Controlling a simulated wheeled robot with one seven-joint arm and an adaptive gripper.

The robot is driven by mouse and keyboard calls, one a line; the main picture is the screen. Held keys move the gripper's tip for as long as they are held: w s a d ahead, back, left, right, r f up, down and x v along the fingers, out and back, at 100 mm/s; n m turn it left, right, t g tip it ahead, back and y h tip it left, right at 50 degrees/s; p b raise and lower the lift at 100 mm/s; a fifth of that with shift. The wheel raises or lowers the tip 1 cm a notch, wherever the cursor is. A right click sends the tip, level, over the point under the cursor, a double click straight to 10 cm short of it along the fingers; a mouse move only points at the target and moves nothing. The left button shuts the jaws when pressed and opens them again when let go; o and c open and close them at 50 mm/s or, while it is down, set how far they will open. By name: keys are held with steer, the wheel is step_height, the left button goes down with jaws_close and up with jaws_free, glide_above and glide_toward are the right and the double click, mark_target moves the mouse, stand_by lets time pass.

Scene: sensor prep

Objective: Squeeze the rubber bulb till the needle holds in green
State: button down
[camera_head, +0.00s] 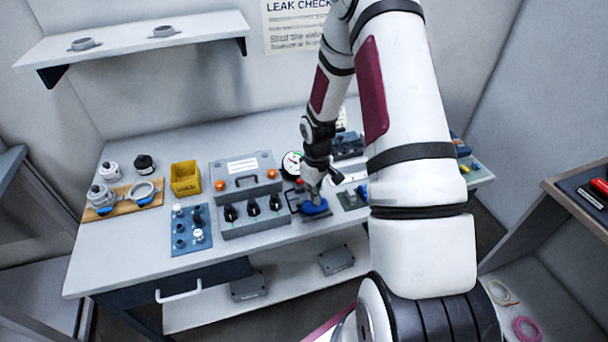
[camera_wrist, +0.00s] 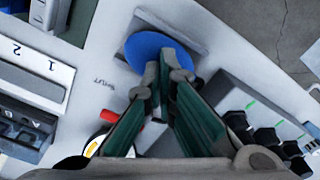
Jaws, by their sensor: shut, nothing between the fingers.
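The blue rubber bulb (camera_head: 314,207) lies on a dark pad on the bench, right of the grey control box. It also shows as a blue round shape in the wrist view (camera_wrist: 147,46). My gripper (camera_head: 315,191) points down at the bulb; in the wrist view its fingertips (camera_wrist: 165,65) are together and overlap the bulb's edge, with nothing between them. I cannot tell whether they touch it. The round gauge (camera_head: 292,163) stands behind the bulb. In the wrist view the gauge (camera_wrist: 95,146) is mostly hidden by my gripper. The needle's position is too small to read.
The grey control box (camera_head: 246,190) with black knobs stands close left of my gripper. A yellow bin (camera_head: 185,178) and a blue tray (camera_head: 191,238) with small parts lie farther left. The front bench edge is clear.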

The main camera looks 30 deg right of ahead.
steer(key=shift+f, duration=0.5)
stand_by(0.5)
steer(key=shift+r+p, duration=1.2)
steer(key=shift+r, duration=2.35)
steer(key=shift+s+a+r+m+p, duration=0.15)
steer(key=shift+r+m+p, duration=0.1)
steer(key=shift+m, duration=0.35)
steer(key=shift+s+d+r+m+p, duration=0.1)
steer(key=shift+s+r+m+p, duration=0.1)
steer(key=shift+m, duration=0.4)
steer(key=shift+w+f+m+b, duration=0.2)
steer(key=shift+f+m+b, duration=0.1)
steer(key=shift+f+m, duration=0.75)
steer(key=shift+w+f+m+b, duration=0.2)
steer(key=shift+f+m, duration=0.55)
steer(key=shift+f, duration=0.55)
